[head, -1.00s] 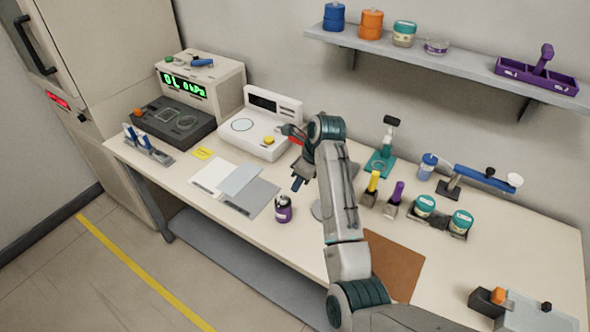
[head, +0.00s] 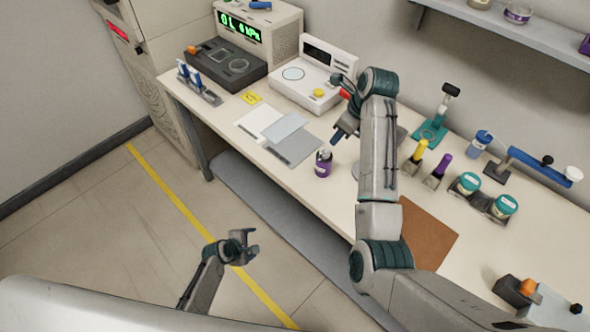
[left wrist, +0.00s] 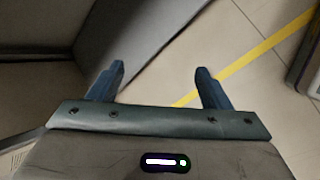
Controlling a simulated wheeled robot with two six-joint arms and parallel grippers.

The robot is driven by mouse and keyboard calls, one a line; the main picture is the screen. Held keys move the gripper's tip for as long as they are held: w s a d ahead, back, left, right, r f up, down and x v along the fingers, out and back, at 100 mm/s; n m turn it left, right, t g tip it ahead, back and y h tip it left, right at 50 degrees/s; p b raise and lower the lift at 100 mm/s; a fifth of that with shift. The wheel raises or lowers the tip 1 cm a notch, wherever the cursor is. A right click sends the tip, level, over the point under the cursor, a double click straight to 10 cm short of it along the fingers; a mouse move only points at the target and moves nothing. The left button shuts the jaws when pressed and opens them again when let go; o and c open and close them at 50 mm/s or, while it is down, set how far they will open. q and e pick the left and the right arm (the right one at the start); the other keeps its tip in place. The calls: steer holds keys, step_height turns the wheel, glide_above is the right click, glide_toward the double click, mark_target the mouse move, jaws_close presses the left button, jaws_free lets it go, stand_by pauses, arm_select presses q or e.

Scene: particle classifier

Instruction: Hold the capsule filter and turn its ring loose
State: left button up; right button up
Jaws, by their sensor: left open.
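A small purple container with a dark top (head: 322,163) stands upright near the front edge of the table; it looks like the capsule filter, but its ring is too small to make out. My left gripper (head: 252,246) is open and empty, over the floor in front of the table. Its two blue fingers stand apart in the left wrist view (left wrist: 160,88), with only floor and grey surfaces beyond. My right gripper (head: 341,134) is above and just behind the purple container, apart from it. Its fingers overlap, so their opening is unclear.
Grey and white sheets (head: 285,128) lie left of the container. A white device (head: 305,90) and a dark box (head: 225,64) stand behind. Stands and teal-lidded jars (head: 468,184) are to the right, with a brown mat (head: 428,235) in front.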

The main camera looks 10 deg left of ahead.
arm_select(q)
steer(key=w+d+r+n+t+h, duration=0.1)
steer(key=w+d+r+n+h, duration=0.15)
steer(key=w+r, duration=0.5)
steer(key=w+d+r+n+t+h, duration=0.1)
steer(key=w+d+r+n+t, duration=0.2)
steer(key=r, duration=0.7)
steer(key=n+g+h, duration=0.1)
steer(key=n+h, duration=0.2)
glide_toward(317, 165)
steer(key=shift+x, duration=0.95)
steer(key=shift+w+d+r, duration=0.15)
steer(key=shift+w+d, duration=0.05)
steer(key=shift+d, duration=0.05)
steer(key=shift+w+d, duration=0.25)
steer(key=x, duration=0.9)
steer(key=shift+w+d+f, duration=0.1)
steer(key=shift+d+f, duration=0.05)
steer(key=shift+f, duration=0.35)
steer(key=c, duration=1.6)
steer(key=shift+o, duration=0.2)
